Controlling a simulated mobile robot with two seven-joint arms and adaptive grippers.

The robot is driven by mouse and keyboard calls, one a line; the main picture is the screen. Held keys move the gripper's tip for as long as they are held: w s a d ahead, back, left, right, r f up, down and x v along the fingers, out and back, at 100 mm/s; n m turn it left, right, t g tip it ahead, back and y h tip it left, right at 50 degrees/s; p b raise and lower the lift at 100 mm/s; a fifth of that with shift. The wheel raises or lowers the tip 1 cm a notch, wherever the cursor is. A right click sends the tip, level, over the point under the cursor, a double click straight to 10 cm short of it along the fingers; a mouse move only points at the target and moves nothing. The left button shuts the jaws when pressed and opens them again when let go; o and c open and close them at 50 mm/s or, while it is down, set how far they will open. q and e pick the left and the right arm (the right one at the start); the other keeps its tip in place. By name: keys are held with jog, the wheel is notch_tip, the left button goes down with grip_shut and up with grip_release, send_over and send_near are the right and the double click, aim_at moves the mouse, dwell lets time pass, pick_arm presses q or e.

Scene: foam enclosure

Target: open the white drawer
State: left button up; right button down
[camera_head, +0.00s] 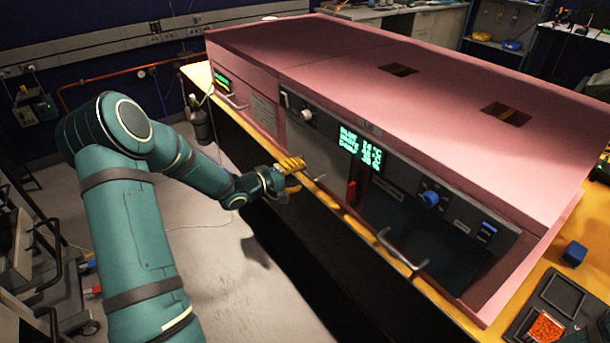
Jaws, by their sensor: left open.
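The pink enclosure (345,65) stands on a long bench. Its pale grey-white front panel (318,152) in the left-middle section looks like the white drawer, and it sits flush with the front. A thin metal handle (314,183) is on its lower part. My left gripper (301,177) has yellow fingertips and is open at the panel's lower left, close to the handle. I cannot tell whether a finger touches the handle. The gripper partly hides the panel's lower edge. My right gripper is not in view.
A darker front (425,225) with a bar handle (402,250) is to the right. Another handle (232,101) is at the far left end. A red part (352,192) hangs below the green display (361,148). A blue block (574,254) and black tray (545,310) lie right.

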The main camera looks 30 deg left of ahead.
pick_arm(q)
jog(key=shift+x, duration=1.45)
grip_shut()
jog(key=shift+s+a+p, duration=0.2)
jog(key=shift+s+p, duration=0.1)
jog(key=shift+s, duration=0.2)
jog(key=f+p+v, duration=0.1)
jog(key=p+v, duration=0.3)
jog(key=v, duration=0.4)
jog(key=f+p+v, duration=0.2)
jog(key=p+v, duration=0.2)
jog(key=v, duration=0.4)
jog(key=shift+s+a, duration=0.35)
jog(key=shift+s, duration=0.3)
jog(key=c, duration=0.5)
grip_release()
jog(key=shift+s+a+f, duration=0.15)
jog(key=shift+s, duration=0.2)
jog(key=shift+c, duration=0.2)
jog(key=o, duration=0.5)
jog(key=shift+o, duration=0.2)
